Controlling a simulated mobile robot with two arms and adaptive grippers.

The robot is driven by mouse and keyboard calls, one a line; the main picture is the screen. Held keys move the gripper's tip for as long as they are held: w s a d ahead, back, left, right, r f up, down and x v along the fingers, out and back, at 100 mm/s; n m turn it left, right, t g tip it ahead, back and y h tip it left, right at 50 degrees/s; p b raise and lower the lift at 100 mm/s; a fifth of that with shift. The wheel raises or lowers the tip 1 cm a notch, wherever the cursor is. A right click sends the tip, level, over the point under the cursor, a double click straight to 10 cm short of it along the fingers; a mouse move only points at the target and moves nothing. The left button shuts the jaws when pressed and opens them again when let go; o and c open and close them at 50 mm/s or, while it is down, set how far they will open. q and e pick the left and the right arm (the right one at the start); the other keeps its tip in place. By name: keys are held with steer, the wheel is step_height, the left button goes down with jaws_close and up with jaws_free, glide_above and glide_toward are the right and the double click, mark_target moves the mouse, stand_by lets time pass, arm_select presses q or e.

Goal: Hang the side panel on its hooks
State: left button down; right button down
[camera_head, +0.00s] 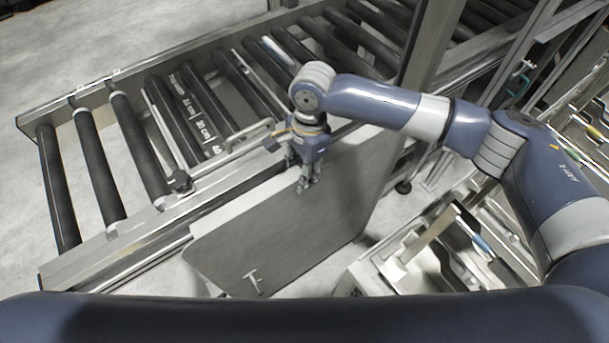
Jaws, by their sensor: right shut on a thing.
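The side panel (270,240) is a flat grey sheet with rounded corners. It hangs roughly upright, somewhat tilted, beside the near side of the roller conveyor. A small T-shaped handle (253,282) shows low on its face. My right gripper (304,186) points down and is shut on the panel's upper edge, near the middle. I cannot make out the hooks, and I cannot tell whether the panel touches the conveyor frame. My left gripper is out of view; a dark blue link of mine crosses the bottom of the picture.
The roller conveyor (112,232) runs from the left to the upper right behind the panel. A rod with a black knob (180,181) lies along its near side. A pale open bin (369,274) with things in it stands at the lower right. Bare floor shows at the left.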

steer(key=shift+f, duration=1.7)
steer(key=c, duration=1.2)
jaws_free()
steer(key=shift+s+d, duration=0.1)
steer(key=shift+s, duration=0.05)
steer(key=shift+o, duration=0.2)
